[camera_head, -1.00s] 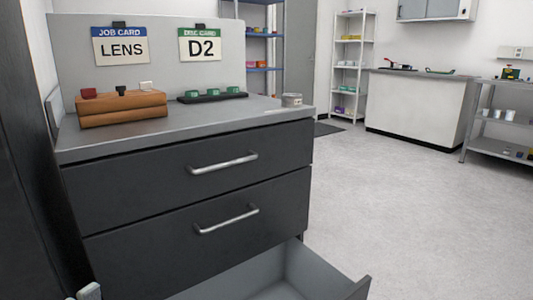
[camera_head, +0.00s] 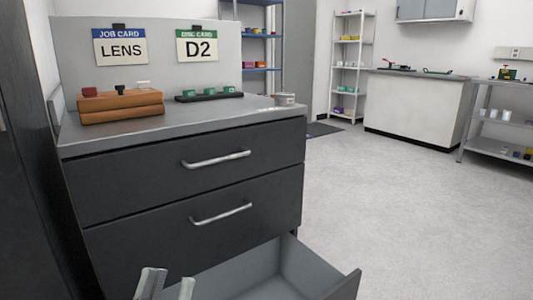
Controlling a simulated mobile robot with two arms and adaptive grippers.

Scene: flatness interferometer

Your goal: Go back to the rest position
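My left gripper (camera_head: 168,284) shows at the bottom edge of the head view, in front of the dark drawer cabinet (camera_head: 130,240). Its two pale fingers stand apart with a gap between them, and I see nothing held there. It is just left of the open bottom drawer (camera_head: 262,280), which is pulled out and looks empty in the part that shows. The rest of the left arm is out of the picture. My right gripper is not in the picture.
The cabinet top holds a brown wooden block stack (camera_head: 122,108), a black rack with green pieces (camera_head: 209,95) and a small grey tin (camera_head: 285,99). The floor (camera_head: 400,210) to the right is clear. A white counter (camera_head: 410,108) stands farther back.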

